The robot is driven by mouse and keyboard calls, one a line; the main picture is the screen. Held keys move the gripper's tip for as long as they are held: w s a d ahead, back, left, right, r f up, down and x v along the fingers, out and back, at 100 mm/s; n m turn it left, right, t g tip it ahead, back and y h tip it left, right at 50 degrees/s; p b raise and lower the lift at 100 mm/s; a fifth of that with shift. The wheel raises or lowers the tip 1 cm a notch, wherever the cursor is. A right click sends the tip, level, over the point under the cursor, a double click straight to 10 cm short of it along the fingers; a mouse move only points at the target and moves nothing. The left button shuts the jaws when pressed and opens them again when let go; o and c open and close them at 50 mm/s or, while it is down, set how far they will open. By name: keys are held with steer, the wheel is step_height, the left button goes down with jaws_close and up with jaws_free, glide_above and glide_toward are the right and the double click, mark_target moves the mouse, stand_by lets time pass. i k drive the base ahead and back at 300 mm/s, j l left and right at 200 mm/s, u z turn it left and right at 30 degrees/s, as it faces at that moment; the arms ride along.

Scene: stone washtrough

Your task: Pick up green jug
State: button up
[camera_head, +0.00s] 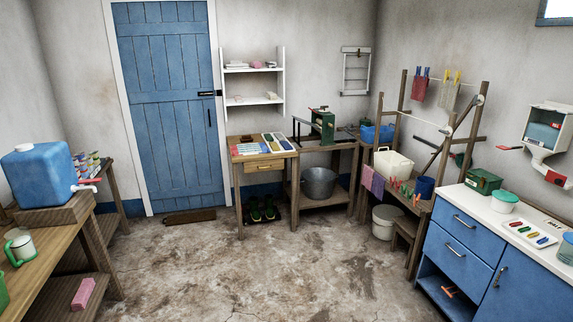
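A small jug (21,247), pale with green trim and a green handle, stands upright on the wooden table (52,258) at the left. It is in front of a big blue water container (38,176) with a white tap. Another green thing (3,293) is cut off by the left edge of the picture, so I cannot tell what it is. My gripper is not in view.
The blue container sits on a wooden block (52,213). A pink block (83,293) lies on the shelf below the table. The stained floor (235,275) in the middle is free. Blue cabinets (462,240) stand at the right, and a blue door (168,105) is at the back.

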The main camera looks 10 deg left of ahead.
mark_target(19, 240)
steer(key=i+j+u, duration=0.15)
steer(key=i+u, duration=0.3)
steer(key=i, duration=0.15)
steer(key=i+u, duration=0.45)
steer(key=i, duration=0.15)
steer(key=i+l+u, duration=0.3)
steer(key=i+u, duration=0.15)
steer(key=i+j+u, duration=0.2)
steer(key=i+u, duration=0.55)
steer(key=u, duration=0.2)
steer(key=i+u, duration=0.45)
steer(key=i+l+u, duration=0.2)
steer(key=u, duration=0.25)
steer(key=i+u, duration=0.35)
steer(key=i+l+u, duration=0.1)
steer(key=i+u, duration=0.25)
